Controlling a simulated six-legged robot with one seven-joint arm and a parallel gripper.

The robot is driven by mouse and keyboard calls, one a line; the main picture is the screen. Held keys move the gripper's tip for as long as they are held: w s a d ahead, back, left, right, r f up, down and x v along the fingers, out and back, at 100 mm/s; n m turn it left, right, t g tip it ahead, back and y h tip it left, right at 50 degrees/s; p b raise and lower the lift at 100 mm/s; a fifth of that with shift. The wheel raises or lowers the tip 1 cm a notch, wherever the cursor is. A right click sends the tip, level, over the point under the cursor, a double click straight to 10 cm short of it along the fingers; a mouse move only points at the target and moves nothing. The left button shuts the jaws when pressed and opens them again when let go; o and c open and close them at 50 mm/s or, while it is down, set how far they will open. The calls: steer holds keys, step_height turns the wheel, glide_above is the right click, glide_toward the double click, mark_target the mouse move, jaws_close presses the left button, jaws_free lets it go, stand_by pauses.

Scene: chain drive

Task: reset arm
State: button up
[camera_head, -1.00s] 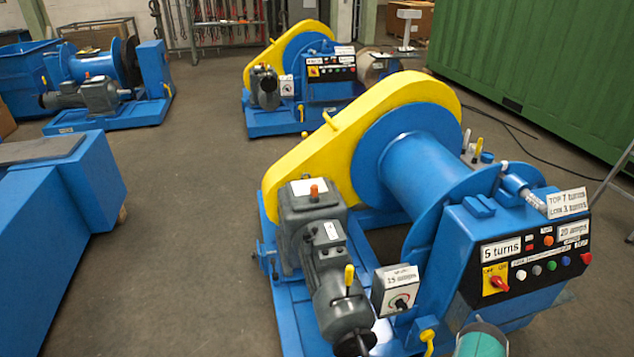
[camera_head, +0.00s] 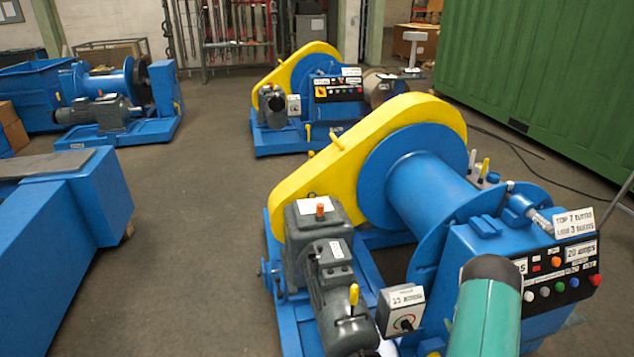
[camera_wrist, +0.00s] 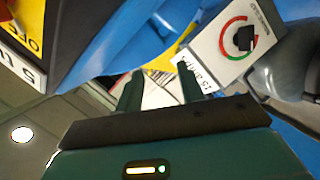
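My gripper (camera_wrist: 159,85) shows in the wrist view with its two dark fingers apart and nothing visibly held between them. Past the fingertips are a striped white area and a bit of yellow, too blurred to name. In the head view a green, dark-capped part of my arm (camera_head: 487,310) rises at the lower right, in front of the control panel (camera_head: 560,272) of the nearest blue winch. It covers the "5 turns" label and the red switch. My gripper itself does not show in the head view.
A grey dial box (camera_head: 401,311), also at the upper right of the wrist view (camera_wrist: 235,38), is close to the gripper. The winch has a blue drum (camera_head: 425,180), yellow chain guard (camera_head: 325,175) and grey motor (camera_head: 335,285). Open floor (camera_head: 190,240) lies left.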

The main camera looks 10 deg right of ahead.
steer(key=w+a+r+m+g+h, duration=0.15)
steer(key=w+r, duration=0.25)
steer(key=r, duration=0.5)
steer(key=w+a+r+m+g, duration=0.1)
steer(key=w+a+r+m, duration=0.15)
steer(key=r, duration=0.55)
steer(key=a+r+m+g, duration=0.2)
steer(key=a+r, duration=0.8)
steer(key=r, duration=0.4)
steer(key=s+a+r+m+g+y, duration=0.1)
steer(key=s+a+r+m, duration=0.1)
steer(key=s+a+r, duration=0.4)
steer(key=s+a+r+m+g+y, duration=0.1)
steer(key=s+a+r, duration=0.3)
steer(key=s+a, duration=0.4)
steer(key=s+a+r+g+y, duration=0.1)
steer(key=s+a, duration=0.4)
steer(key=s, duration=0.2)
steer(key=s+a+r+m+g+y, duration=0.1)
steer(key=s+a, duration=0.5)
steer(key=s, duration=0.2)
steer(key=shift+s+g, duration=0.25)
steer(key=shift+g, duration=0.1)
